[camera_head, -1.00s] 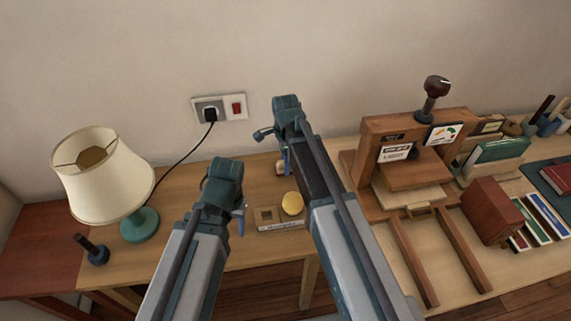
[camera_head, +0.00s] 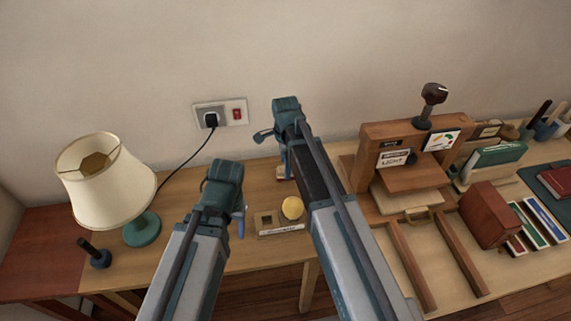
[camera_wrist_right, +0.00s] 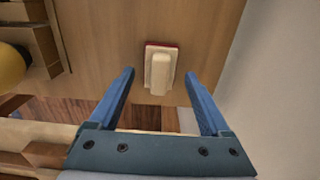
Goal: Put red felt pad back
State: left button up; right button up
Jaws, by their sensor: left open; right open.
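The red felt pad (camera_wrist_right: 175,46) shows in the right wrist view as a thin red edge under a pale block with a raised grip (camera_wrist_right: 160,72), on the wooden desk. In the head view this block (camera_head: 283,174) is small and partly hidden by my right gripper (camera_head: 284,160). The right wrist view shows my right gripper (camera_wrist_right: 160,74) open and empty, its blue fingers on either side of the block, apart from it. My left gripper (camera_head: 241,222) is open over the desk's front part, left of a small wooden holder (camera_head: 281,229) with a yellow round knob.
A lamp (camera_head: 107,185) with a teal base and a dark stamp-like tool (camera_head: 96,252) stand at the left. A wooden press (camera_head: 415,160) with rails, a red book (camera_head: 490,213) and other books fill the right. The wall with a socket (camera_head: 220,113) is behind.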

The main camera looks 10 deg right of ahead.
notch_tip(320, 180, up, 11)
jog(key=p, duration=1)
jog(key=s+a+n, duration=0.3)
jog(key=s+n, duration=0.7)
jog(key=n, duration=0.1)
jog(key=s+a+n+h, duration=0.1)
jog(key=s+a+n, duration=0.3)
jog(key=s+n, duration=0.6)
jog(key=shift+s+f+n, duration=0.15)
jog(key=shift+s+n, duration=0.2)
jog(key=shift+n, duration=0.05)
